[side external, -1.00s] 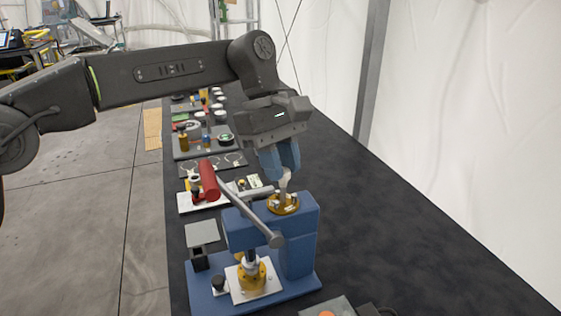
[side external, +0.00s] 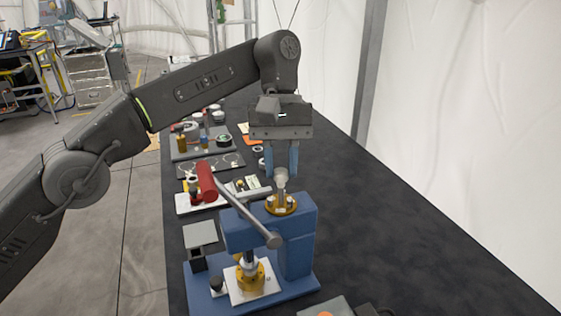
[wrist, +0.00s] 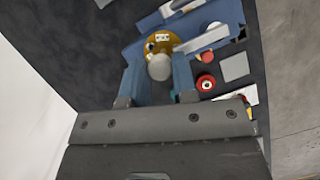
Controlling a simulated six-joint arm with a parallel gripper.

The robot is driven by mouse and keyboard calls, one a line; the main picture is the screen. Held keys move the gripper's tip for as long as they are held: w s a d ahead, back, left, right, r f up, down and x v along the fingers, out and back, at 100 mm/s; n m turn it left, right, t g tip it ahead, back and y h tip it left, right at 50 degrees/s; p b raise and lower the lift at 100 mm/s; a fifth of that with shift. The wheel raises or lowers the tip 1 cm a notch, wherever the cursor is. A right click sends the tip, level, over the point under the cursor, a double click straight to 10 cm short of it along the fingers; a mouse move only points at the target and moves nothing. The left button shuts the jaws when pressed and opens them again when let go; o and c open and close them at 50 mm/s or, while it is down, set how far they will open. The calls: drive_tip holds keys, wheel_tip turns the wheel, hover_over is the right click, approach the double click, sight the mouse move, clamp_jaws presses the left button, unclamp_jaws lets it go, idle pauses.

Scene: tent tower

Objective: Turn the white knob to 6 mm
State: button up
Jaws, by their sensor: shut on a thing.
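The white knob (side external: 281,176) stands on a short stem above a round brass dial (side external: 290,209) on top of the blue press (side external: 299,250). My gripper (side external: 281,172) points down with its two blue fingers on either side of the knob, shut on it. In the wrist view the round pale knob end (wrist: 160,67) sits between the fingertips (wrist: 160,72). The brass dial (wrist: 164,42) shows partly beyond it, with a small white label. The dial's marks are too small to read.
A brass fixture on a white plate (side external: 252,281) sits on the press base. Parts boards (side external: 212,162) stand behind. The dark table (side external: 400,235) is clear to the right.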

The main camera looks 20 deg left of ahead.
idle(0.4)
drive_tip(key=o, duration=0.9)
